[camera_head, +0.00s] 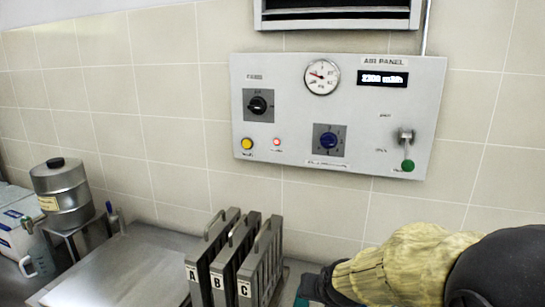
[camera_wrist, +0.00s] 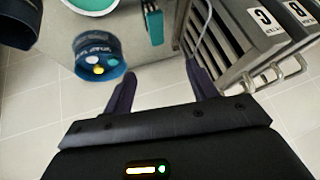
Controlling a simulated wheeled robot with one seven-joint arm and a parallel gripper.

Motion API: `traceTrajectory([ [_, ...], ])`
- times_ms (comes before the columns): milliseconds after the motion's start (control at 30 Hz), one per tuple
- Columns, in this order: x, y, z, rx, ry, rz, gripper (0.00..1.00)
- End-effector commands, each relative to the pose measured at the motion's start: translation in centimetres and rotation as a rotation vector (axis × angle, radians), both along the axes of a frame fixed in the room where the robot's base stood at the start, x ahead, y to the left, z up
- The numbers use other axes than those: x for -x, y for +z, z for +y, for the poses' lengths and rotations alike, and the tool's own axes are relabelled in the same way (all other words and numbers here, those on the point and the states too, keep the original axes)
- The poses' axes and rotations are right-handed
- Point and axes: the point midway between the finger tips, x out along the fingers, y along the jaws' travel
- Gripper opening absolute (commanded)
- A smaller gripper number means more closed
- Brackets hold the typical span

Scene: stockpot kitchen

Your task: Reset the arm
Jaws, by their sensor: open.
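My arm, partly in a wrinkled yellow sleeve, reaches in from the lower right in the head view; my gripper's fingers cannot be made out there. In the wrist view my gripper (camera_wrist: 161,82) shows two dark fingers spread apart with nothing between them. Beyond the fingers are a pale tiled surface and a grey metal edge. The metal racks labelled C (camera_wrist: 262,17) and B (camera_wrist: 298,10) lie to the right of the fingers, apart from them.
Racks A, B and C (camera_head: 262,262) stand on the counter by a steel plate (camera_head: 125,270). A metal canister (camera_head: 62,195) stands at left. The air panel (camera_head: 340,115) is on the tiled wall. A dark blue round item (camera_wrist: 98,60) and a teal piece (camera_wrist: 154,24) lie beyond my fingers.

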Motion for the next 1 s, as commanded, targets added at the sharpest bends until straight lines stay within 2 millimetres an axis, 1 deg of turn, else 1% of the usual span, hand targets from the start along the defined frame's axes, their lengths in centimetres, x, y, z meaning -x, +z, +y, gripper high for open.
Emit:
traceTrajectory([
  [33, 2.5, -1.4, -1.1, 0.036, 0.029, 0.08, 0.58],
  [67, 4.0, -2.3, -1.7, 0.059, 0.048, 0.129, 0.58],
  [100, 6.0, -3.3, -2.4, 0.086, 0.073, 0.191, 0.58],
  [133, 7.3, -3.9, -2.9, 0.103, 0.089, 0.233, 0.58],
  [200, 10.0, -5.0, -3.9, 0.136, 0.121, 0.316, 0.58],
  [300, 12.3, -5.8, -4.7, 0.162, 0.148, 0.387, 0.58],
  [400, 13.0, -6.1, -4.9, 0.17, 0.159, 0.409, 0.58],
  [1000, 12.8, -6.0, -4.8, 0.168, 0.156, 0.403, 0.58],
])
